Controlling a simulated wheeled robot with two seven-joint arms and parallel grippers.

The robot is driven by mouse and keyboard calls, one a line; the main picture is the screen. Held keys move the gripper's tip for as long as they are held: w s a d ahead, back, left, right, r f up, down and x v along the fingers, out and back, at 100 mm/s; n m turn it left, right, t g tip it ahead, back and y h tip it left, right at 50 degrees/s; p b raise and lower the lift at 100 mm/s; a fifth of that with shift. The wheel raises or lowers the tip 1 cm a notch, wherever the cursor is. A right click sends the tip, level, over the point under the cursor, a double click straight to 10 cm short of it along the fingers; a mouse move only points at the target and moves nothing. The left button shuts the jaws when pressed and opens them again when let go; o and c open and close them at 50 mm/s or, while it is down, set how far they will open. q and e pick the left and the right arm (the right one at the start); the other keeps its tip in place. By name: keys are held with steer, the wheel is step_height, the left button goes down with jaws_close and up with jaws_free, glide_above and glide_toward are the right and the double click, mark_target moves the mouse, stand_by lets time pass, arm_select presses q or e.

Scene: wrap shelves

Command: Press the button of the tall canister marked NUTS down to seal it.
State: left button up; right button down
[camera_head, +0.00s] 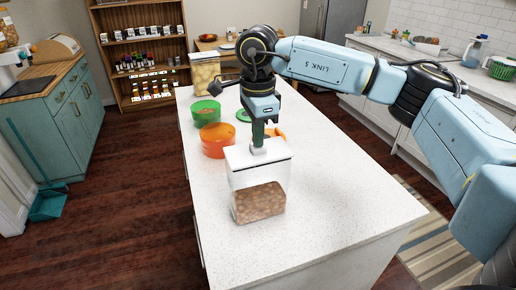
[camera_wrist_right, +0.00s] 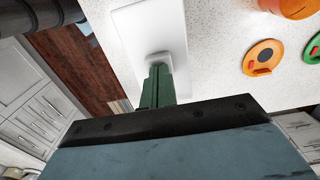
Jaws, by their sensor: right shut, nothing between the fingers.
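A tall clear canister (camera_head: 258,200) with brown, nut-like contents stands upright near the front of the white island. I can make out no marking on it. Its white lid (camera_head: 244,157) bears a pale button (camera_head: 258,150), which also shows in the right wrist view (camera_wrist_right: 157,59). My right gripper (camera_head: 259,143) points straight down with its green fingers shut and empty. Its fingertips are at the top of the button and seem to touch it. They hide part of the button, so I cannot tell how far it stands up. My left gripper is not in view.
Behind stand an orange bowl-like container (camera_head: 216,141), a green one (camera_head: 206,113) and another tall canister (camera_head: 205,76) with yellowish contents. Round orange (camera_wrist_right: 263,57) and green (camera_wrist_right: 312,50) lids lie beside them. The island top (camera_head: 340,190) is clear at the right.

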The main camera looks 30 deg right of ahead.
steer(key=shift+f+b, duration=0.45)
steer(key=shift+f, duration=0.3)
steer(key=shift+r+p, duration=2.55)
steer(key=shift+r, duration=1.3)
